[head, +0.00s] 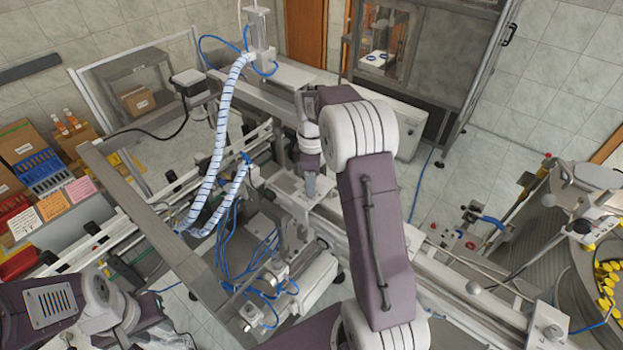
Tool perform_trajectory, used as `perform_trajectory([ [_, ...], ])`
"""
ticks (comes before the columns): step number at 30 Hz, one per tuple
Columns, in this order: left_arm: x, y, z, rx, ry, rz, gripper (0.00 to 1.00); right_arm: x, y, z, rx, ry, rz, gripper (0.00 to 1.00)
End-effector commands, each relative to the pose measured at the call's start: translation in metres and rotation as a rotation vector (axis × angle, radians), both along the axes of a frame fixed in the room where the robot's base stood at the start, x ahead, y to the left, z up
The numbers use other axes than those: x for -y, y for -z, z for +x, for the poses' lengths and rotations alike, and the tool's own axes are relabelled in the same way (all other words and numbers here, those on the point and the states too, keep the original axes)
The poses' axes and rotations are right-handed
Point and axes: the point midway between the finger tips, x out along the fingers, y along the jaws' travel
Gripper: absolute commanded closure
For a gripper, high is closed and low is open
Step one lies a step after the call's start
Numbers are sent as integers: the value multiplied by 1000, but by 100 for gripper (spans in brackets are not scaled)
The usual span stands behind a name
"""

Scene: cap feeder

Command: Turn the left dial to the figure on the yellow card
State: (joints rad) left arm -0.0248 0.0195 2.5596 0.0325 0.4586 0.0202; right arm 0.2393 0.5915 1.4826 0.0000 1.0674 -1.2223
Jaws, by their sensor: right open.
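A yellow-orange card (53,206) stands at the far left between a white card (23,222) and a pink card (80,190). Its writing is too small to read. I cannot make out the left dial; no dial can be told apart among the machine parts. My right gripper (310,187) is open above the machine's rail near the centre, and I see nothing held in it. My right arm covers much of the machine behind it. My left gripper (150,325) is low at the bottom left, and its fingers are not clear.
A metal frame with blue hoses (228,240) fills the middle left. A round feeder bowl with yellow caps (606,285) stands at the right edge. Cardboard boxes (20,145) and a blue rack (40,172) are at the left.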

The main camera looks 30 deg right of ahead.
Motion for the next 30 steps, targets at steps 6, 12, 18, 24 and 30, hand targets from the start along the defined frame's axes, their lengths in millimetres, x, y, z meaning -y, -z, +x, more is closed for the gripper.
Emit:
perform_trajectory([
  [6,0,0,0,0,0,0,64,0,0,0,-2,0,1,100],
  [12,0,0,0,0,0,0,64,-1,0,-1,-2,0,2,100],
  [18,0,0,0,0,0,0,64,-1,0,0,-2,1,2,100],
  [24,0,0,0,0,0,0,64,-1,0,0,-2,38,2,100],
  [30,0,0,0,0,0,0,64,-1,0,0,-1,152,2,100],
])
